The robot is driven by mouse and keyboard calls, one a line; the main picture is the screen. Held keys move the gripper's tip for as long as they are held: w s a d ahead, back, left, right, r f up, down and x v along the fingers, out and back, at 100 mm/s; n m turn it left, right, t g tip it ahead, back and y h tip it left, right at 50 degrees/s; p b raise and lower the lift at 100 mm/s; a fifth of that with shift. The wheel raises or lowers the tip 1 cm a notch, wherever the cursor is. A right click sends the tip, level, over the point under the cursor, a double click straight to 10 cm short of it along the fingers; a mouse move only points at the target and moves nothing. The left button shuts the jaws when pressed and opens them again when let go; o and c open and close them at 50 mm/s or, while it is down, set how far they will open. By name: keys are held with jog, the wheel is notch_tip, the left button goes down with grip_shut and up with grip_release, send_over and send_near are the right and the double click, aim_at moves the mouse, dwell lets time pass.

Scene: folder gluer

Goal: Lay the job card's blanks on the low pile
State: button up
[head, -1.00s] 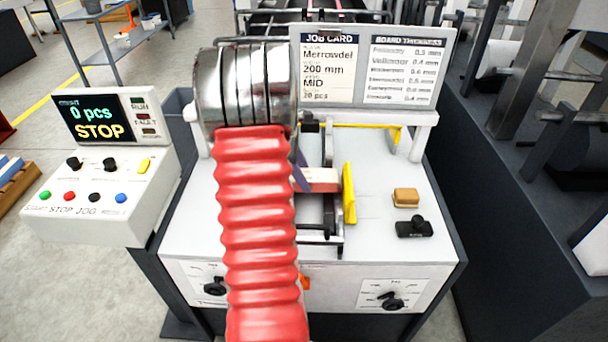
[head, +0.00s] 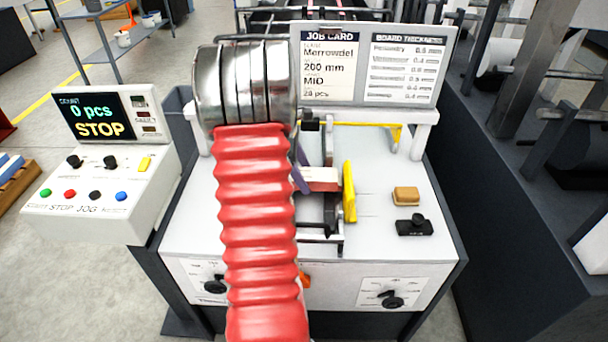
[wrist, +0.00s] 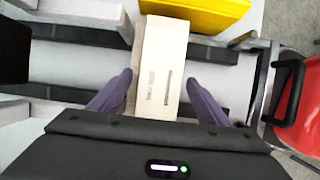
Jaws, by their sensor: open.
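A narrow pile of pale printed blanks (wrist: 160,65) lies between my gripper's purple fingers in the wrist view. In the head view the pile (head: 322,174) shows a pale top and a reddish front, left of the yellow guide (head: 349,192). My gripper (wrist: 158,79) is open, with one finger on each side of the pile. A gap shows at the right finger; contact at the left is unclear. My red-sleeved arm hides most of the gripper in the head view. The job card (head: 328,68) stands behind and reads Merrowdel, 200 mm, MID; its count line is blurred.
A board thickness chart (head: 408,70) stands beside the card. A tan block (head: 406,195) and a small black device (head: 413,226) sit on the right of the white top. The control panel (head: 100,190) at left reads 0 pcs, STOP. Dark rails (wrist: 75,35) cross near the pile.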

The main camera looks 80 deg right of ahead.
jog(key=v, duration=1.3)
jog(key=shift+r, duration=0.1)
dwell(0.3)
jog(key=f+m, duration=0.2)
jog(key=w+a+f+m, duration=0.1)
jog(key=shift+a+m+t, duration=0.1)
jog(key=shift+m+t, duration=0.3)
jog(key=w+a+r+m+t, duration=0.1)
jog(key=w+a, duration=0.3)
jog(key=a, duration=0.4)
jog(key=w+a+r+m+t+h, duration=0.15)
jog(key=w+a, duration=0.25)
jog(key=a, duration=0.4)
jog(key=w+a+m+t+y, duration=0.1)
jog(key=w+a+m+t, duration=0.1)
jog(key=w+a, duration=0.35)
jog(key=s+a+r+n+t, duration=0.1)
jog(key=a+r+n+t, duration=0.1)
jog(key=a, duration=1.3)
jog(key=s+a+r+n+t+y, duration=0.1)
jog(key=a+r+n+t, duration=0.1)
jog(key=a, duration=1.4)
jog(key=shift+r+n+t, duration=0.2)
jog(key=shift+n+t, duration=0.15)
jog(key=shift+n, duration=0.5)
